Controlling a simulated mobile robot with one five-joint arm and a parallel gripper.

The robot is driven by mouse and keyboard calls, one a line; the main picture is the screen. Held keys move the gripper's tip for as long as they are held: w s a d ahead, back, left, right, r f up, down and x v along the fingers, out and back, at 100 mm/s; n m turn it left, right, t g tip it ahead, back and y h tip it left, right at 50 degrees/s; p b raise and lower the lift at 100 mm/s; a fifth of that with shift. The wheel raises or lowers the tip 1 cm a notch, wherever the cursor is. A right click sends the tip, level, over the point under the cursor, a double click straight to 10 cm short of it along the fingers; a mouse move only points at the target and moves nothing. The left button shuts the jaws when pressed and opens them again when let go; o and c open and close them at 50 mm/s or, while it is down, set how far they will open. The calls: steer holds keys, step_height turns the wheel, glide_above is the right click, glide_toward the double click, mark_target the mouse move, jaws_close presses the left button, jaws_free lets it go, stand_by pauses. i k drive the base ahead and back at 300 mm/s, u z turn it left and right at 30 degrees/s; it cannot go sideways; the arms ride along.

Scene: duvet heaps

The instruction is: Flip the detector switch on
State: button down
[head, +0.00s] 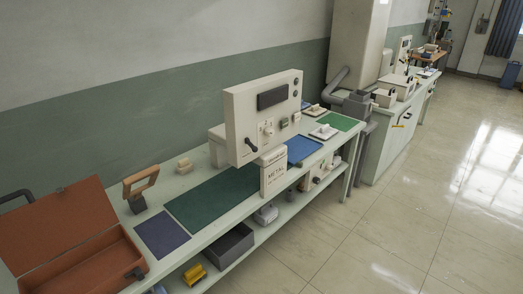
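The detector appears to be the cream box (240,112) standing on the long bench, with a dark display (272,97) on its front. A black lever-like handle (250,146) sits at the lower left of that face, angled down to the right. A small pale plate with a toggle-like part (267,128) is below the display. Small dark round knobs (295,93) run down the right side. I cannot tell which control is the switch or its position. My gripper is not in view.
The bench carries an open orange case (65,232), a wooden-handled tool (140,188), green (215,198) and blue (303,149) mats. A dark bin (230,247) and yellow item (194,274) are on the lower shelf. Tiled floor (400,210) at right is clear.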

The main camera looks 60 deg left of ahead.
mark_target(254, 149)
steer(key=u, duration=1.8)
steer(key=k, duration=0.1)
steer(key=z, duration=3.85)
steer(key=k, duration=1)
steer(key=z, duration=5.8)
